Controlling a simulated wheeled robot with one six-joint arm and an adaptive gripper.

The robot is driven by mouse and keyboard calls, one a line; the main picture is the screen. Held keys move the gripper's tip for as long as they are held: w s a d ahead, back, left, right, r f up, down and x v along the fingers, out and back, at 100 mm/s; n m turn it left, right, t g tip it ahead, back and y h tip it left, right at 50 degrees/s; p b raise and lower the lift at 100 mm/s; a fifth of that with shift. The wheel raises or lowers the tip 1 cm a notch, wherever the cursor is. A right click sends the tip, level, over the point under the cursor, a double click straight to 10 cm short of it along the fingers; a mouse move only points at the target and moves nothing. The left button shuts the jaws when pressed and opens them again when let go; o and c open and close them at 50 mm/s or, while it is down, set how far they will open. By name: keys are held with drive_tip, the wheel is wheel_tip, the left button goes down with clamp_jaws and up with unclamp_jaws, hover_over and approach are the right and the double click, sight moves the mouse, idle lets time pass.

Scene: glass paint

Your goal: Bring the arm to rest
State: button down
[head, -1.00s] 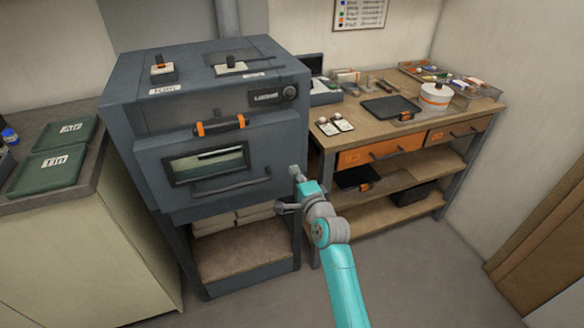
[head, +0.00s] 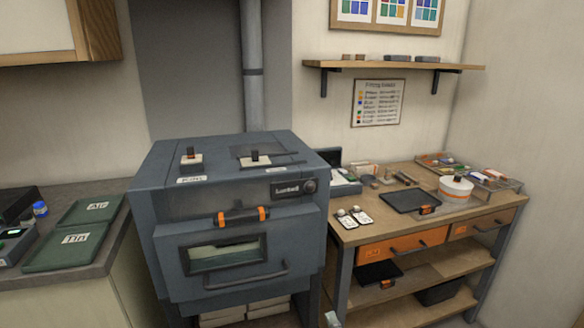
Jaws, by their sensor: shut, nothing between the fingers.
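Only the grey tip of my gripper (head: 333,320) shows, at the bottom edge of the head view. It is shut and empty. It appears in front of the gap between the kiln and the workbench, apart from both as far as I can tell. The rest of my arm is below the picture.
A dark blue-grey kiln (head: 185,235) with a closed windowed door stands at the centre left. A wooden workbench (head: 390,222) with trays and a white pot (head: 456,189) stands to the right. Green trays (head: 75,240) lie on the left counter. A wall shelf (head: 395,65) hangs above.

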drive_tip(key=s+d+f+n+g+h, duration=0.1)
drive_tip(key=s+d+f+n+h, duration=0.2)
drive_tip(key=s, duration=1.1)
drive_tip(key=s+d+f+n, duration=0.3)
drive_tip(key=s+f, duration=0.3)
drive_tip(key=s, duration=0.8)
drive_tip(key=s+d+r+n, duration=0.1)
drive_tip(key=s+r+n, duration=0.2)
drive_tip(key=s, duration=0.8)
drive_tip(key=s+r+n+g+h, duration=0.1)
drive_tip(key=s+r+n, duration=0.3)
drive_tip(key=s, duration=0.7)
wheel_tip(320, 180, up, 2)
drive_tip(key=shift+d+r+n, duration=0.1)
drive_tip(key=shift+d+n, duration=0.2)
drive_tip(key=shift+d, duration=0.1)
